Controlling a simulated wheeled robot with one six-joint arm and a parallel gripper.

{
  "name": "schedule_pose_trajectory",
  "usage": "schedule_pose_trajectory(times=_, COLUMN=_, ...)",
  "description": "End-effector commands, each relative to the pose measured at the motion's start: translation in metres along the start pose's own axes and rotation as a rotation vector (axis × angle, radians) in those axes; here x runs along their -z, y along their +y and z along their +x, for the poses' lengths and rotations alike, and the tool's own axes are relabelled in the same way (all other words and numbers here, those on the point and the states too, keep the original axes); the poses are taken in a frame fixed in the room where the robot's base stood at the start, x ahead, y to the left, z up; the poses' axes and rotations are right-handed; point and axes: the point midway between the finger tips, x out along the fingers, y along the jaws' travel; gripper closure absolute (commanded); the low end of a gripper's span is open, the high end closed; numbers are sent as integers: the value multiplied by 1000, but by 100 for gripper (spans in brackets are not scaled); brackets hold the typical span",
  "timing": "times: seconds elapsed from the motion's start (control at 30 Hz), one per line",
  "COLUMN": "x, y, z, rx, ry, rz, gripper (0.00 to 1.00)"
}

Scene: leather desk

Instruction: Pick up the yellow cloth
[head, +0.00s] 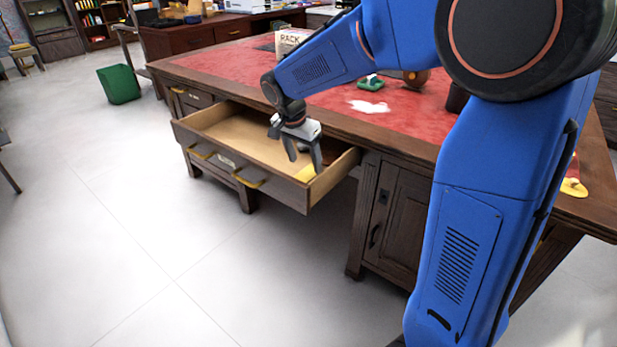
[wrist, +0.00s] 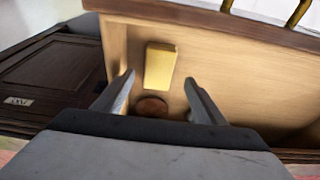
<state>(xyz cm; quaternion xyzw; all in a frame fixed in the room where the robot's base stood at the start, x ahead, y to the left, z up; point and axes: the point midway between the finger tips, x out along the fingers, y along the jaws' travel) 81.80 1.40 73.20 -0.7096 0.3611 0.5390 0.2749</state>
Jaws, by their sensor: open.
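A yellow, flat, folded-looking piece that may be the yellow cloth (wrist: 160,66) lies on the floor of the open drawer (head: 228,128). In the head view a bit of this yellow piece (head: 306,173) shows by the fingers, partly hidden. My gripper (head: 304,163) is over the right end of the drawer, pointing down. In the wrist view my gripper (wrist: 159,80) is open and empty, with the yellow piece ahead between the fingertips. A second yellow item (head: 573,187) lies at the desk's right edge, largely hidden behind my arm.
A round reddish-brown object (wrist: 151,106) lies in the drawer close to the yellow piece. The drawer's wooden walls stand close around my gripper. The red desktop (head: 330,100) holds a white patch (head: 370,106) and a green item (head: 370,83). The left of the drawer is clear.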

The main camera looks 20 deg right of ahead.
Motion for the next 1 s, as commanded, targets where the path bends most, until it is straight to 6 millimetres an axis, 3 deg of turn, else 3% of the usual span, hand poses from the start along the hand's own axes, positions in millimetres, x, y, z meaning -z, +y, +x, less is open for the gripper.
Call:
schedule_pose_trajectory(times=0.4, x=-1, y=3, z=48, rx=-2, ry=-1, rz=1, gripper=35)
schedule_pose_trajectory(times=1.0, x=-1, y=3, z=51, rx=-1, ry=0, rz=0, gripper=35)
